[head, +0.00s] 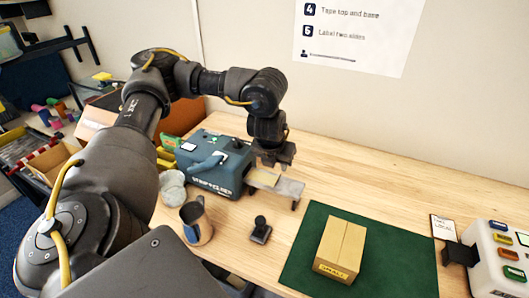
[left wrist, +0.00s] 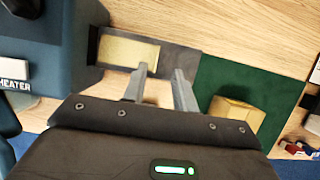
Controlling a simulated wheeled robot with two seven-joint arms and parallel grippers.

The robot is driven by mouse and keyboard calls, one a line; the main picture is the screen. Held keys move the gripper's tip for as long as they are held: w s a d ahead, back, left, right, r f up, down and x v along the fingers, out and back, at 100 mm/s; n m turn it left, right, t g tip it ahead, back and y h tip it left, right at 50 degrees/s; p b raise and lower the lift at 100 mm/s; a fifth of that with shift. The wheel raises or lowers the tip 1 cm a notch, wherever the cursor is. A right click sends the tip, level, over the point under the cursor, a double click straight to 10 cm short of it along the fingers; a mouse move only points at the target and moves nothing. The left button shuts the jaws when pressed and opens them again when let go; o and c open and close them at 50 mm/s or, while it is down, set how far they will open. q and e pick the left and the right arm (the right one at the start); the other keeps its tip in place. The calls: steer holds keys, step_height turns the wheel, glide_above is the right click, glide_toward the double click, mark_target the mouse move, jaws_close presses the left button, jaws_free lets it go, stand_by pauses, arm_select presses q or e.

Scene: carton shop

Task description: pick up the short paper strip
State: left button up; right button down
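The short paper strip (head: 263,178) is pale tan and lies flat on the grey outlet plate (head: 288,188) in front of the blue machine (head: 215,164). In the left wrist view the strip (left wrist: 128,51) shows as a tan rectangle on the plate (left wrist: 180,62). My left gripper (head: 279,160) hangs above the plate, over the strip's right end. In the left wrist view its two fingers (left wrist: 161,72) are apart with nothing between them. The left fingertip appears near the strip's right end; I cannot tell the height between them. My right gripper is not in view.
A closed carton (head: 341,247) stands on the green mat (head: 398,262) at right. A mug (head: 196,223), a small black stamp-like object (head: 261,230) and pale rolls (head: 172,187) stand near the machine.

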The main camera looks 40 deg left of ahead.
mark_target(279, 178)
arm_select(q)
steer(key=shift+x, duration=0.85)
steer(key=shift+w+f, duration=0.2)
steer(key=shift+w, duration=0.1)
steer(key=x, duration=0.3)
steer(key=b+x, duration=0.1)
steer(key=shift+s+a+f, duration=0.2)
steer(key=shift+s+f, duration=0.1)
steer(key=shift+f, duration=0.05)
steer(key=shift+w+f, duration=0.2)
steer(key=shift+f, duration=0.15)
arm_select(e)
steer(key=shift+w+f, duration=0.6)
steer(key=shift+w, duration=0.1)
arm_select(q)
jaws_close()
